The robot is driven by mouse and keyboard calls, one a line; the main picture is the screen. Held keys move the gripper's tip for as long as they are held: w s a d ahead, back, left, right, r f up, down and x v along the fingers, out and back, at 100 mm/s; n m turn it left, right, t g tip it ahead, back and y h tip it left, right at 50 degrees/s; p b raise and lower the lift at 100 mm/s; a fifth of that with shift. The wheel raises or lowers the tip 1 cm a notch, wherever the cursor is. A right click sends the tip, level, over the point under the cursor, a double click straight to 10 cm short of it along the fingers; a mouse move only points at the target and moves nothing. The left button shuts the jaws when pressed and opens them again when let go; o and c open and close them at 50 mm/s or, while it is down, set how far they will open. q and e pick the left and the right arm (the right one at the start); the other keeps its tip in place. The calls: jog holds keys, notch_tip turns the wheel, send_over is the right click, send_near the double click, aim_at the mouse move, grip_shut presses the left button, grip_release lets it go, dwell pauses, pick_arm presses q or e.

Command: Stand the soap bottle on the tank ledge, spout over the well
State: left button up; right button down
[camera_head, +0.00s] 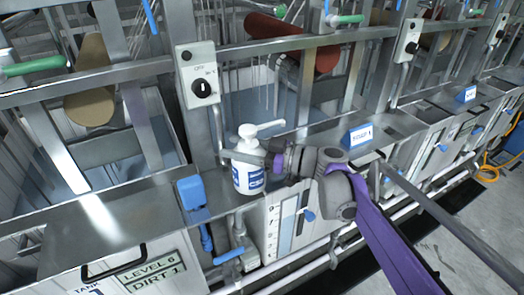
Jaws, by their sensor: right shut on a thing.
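The soap bottle (247,178) is white with a blue label and a white pump top. It is upright at the metal tank ledge (294,139), near the middle of the view. Its spout (268,125) points to the right and slightly up in the picture, at the near side of the well (262,108). My right gripper (262,159) is shut around the bottle's upper body from the right, and hides part of it. I cannot tell whether the bottle's base touches the ledge. My left gripper is not in view.
A control box with a black knob (202,88) is on the post behind the bottle. A blue valve part (191,193) is left of it. A small blue-and-white sign (360,136) stands on the ledge to the right. Pipes run below the ledge.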

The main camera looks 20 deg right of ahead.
aim_at(248, 179)
jog(key=shift+w+a+f, duration=1.65)
jog(key=shift+a, duration=0.1)
jog(key=shift+f, duration=0.1)
jog(key=shift+c, duration=1)
grip_release()
jog(key=shift+f, duration=0.1)
jog(key=v, duration=1.2)
jog(key=shift+b, duration=0.4)
jog(key=shift+s, duration=0.1)
